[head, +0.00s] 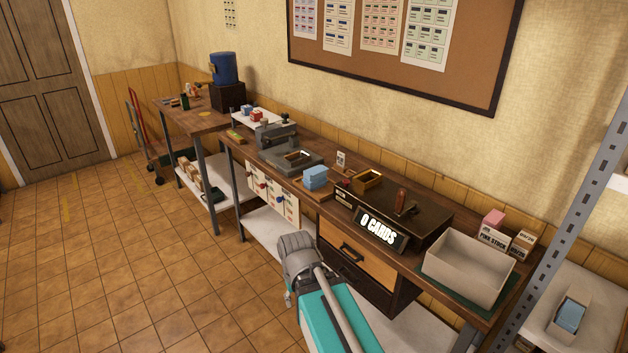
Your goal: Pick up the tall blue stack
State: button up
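A blue stack (315,178) of card-like pieces stands on the wooden workbench, near its front edge and left of the black "0 CARDS" sign. It looks like a block of several layers on a low wooden tray. A second blue item (570,315) lies in a small open box on the metal shelf at the far right. My arm reaches up from the bottom centre, its grey joint in front of the bench and below the blue stack. My gripper does not show.
A grey press (275,140) stands left of the blue stack. A dark cabinet (430,222) with a brass-coloured tray is to the right, then an open beige bin (465,268) and pink stock (494,218). The tiled floor (150,270) at left is clear.

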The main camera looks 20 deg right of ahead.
aim_at(314, 178)
jog(key=z, duration=0.1)
jog(key=i, duration=1)
jog(key=u, duration=0.05)
